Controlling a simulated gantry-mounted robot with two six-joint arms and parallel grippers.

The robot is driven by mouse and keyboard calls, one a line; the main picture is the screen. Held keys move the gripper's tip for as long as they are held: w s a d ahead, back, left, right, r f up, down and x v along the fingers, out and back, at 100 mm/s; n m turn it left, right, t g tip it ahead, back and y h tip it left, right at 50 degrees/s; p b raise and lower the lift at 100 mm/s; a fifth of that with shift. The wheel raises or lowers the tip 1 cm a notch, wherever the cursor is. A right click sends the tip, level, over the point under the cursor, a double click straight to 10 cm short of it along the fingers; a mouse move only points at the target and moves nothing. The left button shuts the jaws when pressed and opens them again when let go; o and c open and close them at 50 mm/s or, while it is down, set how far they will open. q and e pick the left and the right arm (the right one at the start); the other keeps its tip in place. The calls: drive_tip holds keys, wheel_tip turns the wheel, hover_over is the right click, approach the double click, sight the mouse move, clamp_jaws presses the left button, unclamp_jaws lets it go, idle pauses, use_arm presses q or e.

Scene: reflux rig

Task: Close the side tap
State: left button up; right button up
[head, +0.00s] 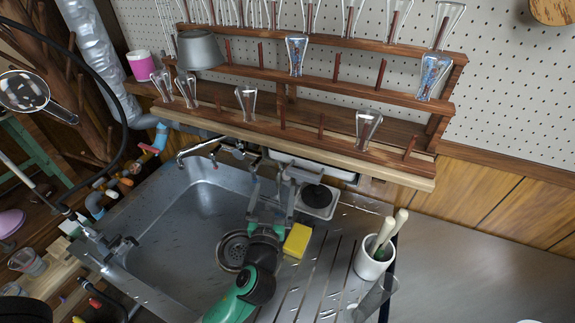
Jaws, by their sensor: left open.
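A metal tap (108,243) sits on the left side rim of the sink (205,200), and it looks like the side tap. Its handle is small here, and I cannot tell whether it is open or shut. A second metal tap (205,148) with a curved spout stands at the back of the sink. My left gripper (272,180) has its grey fingers apart with nothing seen between them. It is over the back right of the sink, right of the back tap and well away from the side tap. My right gripper is not in view.
A yellow sponge (297,240) lies beside my left gripper. A white pot with brushes (374,262) stands on the ridged drainboard. A wooden rack (300,140) with glassware spans the back wall. Pipes and a black hose (127,120) crowd the left. The sink basin's left part is clear.

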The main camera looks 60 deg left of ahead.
sight(278, 173)
use_arm(q)
drive_tip(key=b+x, duration=0.2)
drive_tip(key=x, duration=0.9)
drive_tip(key=shift+w+a, duration=0.1)
drive_tip(key=shift+w, duration=0.05)
drive_tip(key=shift+f, duration=0.1)
drive_tip(key=c, duration=1.3)
drive_tip(key=m+t+h+p, duration=0.1)
drive_tip(key=h+p, duration=0.1)
drive_tip(key=p, duration=0.3)
drive_tip(key=m+t+h+p, duration=0.1)
drive_tip(key=m+t+p, duration=0.1)
drive_tip(key=p, duration=0.3)
drive_tip(key=shift+s+a+r+m+t+h, duration=0.2)
drive_tip(key=shift+s+m+t+h, duration=0.1)
drive_tip(key=shift+s+h, duration=0.1)
drive_tip(key=shift+w+f+p, duration=0.1)
drive_tip(key=shift+f+p, duration=0.1)
drive_tip(key=shift+p, duration=0.2)
